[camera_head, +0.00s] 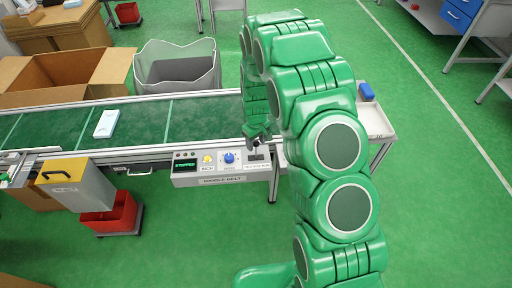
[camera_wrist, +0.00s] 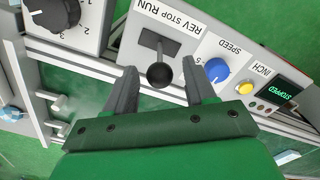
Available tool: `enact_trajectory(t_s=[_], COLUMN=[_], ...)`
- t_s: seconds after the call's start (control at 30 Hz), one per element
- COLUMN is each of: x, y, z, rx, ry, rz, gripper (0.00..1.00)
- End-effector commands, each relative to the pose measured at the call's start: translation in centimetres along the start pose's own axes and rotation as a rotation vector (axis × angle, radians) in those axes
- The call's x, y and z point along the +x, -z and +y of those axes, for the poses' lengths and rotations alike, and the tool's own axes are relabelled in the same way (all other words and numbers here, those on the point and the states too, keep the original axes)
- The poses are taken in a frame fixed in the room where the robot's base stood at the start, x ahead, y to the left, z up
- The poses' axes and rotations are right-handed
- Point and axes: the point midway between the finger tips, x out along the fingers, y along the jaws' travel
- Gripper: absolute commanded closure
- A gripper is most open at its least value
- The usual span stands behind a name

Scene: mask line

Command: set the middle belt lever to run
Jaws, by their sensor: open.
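The middle belt's control panel (camera_head: 222,181) hangs on the conveyor's front side. Its small screen (camera_head: 186,165) reads STOPPED, as it does in the wrist view (camera_wrist: 275,90). The lever (camera_wrist: 160,75) is a black ball knob on a short stem in a dark slot plate, beside the upside-down label REV STOP RUN. The knob lies near the middle of the slot; its exact tilt is hard to tell. My gripper (camera_wrist: 159,67) is open, with one finger on each side of the knob and visible gaps. In the head view my gripper (camera_head: 259,143) is over the panel's right end.
The panel also has a blue speed knob (camera_wrist: 216,70) and a yellow inch button (camera_wrist: 244,88). Another panel with a black dial (camera_wrist: 52,14) is close by. A white box (camera_head: 106,124) lies on the green belt (camera_head: 60,125). Open green floor (camera_head: 440,220) lies to the right.

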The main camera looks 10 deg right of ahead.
Motion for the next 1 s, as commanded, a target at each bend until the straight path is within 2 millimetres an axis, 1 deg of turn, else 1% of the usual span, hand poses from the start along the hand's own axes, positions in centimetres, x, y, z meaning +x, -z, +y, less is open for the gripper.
enact_trajectory(t_s=[0.1, 0.3, 0.43, 0.67, 1.0], x=[1.5, 3.4, 3.8, 3.8, 3.7], y=[-0.1, -0.1, 0.0, 0.0, 0.0], z=[0.0, 0.0, 0.0, 0.0, 0.0], rx=[0.0, 0.0, 0.0, 0.0, 0.0], ry=[0.001, 0.0, -0.001, -0.001, -0.001], rz=[-0.002, -0.001, 0.0, 0.001, 0.001], gripper=[0.45, 0.45, 0.45, 0.45, 0.97])
